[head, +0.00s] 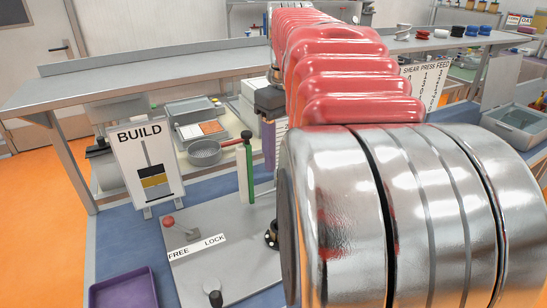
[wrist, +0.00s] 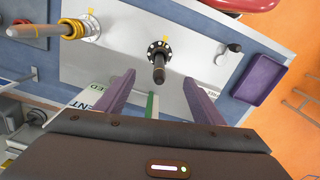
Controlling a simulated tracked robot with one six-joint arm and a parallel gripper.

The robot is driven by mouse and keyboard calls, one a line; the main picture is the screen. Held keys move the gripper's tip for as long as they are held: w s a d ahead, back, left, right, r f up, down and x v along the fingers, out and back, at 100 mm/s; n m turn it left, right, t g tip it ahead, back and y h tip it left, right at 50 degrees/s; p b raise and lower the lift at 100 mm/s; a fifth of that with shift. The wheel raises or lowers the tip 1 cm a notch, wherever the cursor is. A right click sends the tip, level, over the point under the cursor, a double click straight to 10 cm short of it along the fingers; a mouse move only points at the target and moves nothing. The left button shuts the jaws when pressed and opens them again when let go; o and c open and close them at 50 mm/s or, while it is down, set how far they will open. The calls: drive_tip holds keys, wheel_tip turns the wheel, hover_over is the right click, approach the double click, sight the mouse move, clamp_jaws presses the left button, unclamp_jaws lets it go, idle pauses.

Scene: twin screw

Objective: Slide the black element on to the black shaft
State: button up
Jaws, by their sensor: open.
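The black shaft (wrist: 158,68) stands on a dark bolted flange in the wrist view, its end pointing toward the camera. In the head view the base flange (head: 271,240) shows, and my arm hides most of the shaft. My gripper (wrist: 158,76) is open, its purple fingers on either side of the shaft's end in the picture. I see nothing held between them. Whether they reach around the shaft or stop above it I cannot tell. A dark element (head: 472,31) sits among several elements on the far bench.
The BUILD sign (head: 143,150) stands at left. A purple tray (head: 124,290) lies front left.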

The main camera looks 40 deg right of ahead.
drive_tip(key=r, duration=0.5)
drive_tip(key=shift+s+r, duration=0.1)
drive_tip(key=shift+s, duration=0.1)
idle(0.8)
drive_tip(key=shift+d, duration=0.1)
idle(0.3)
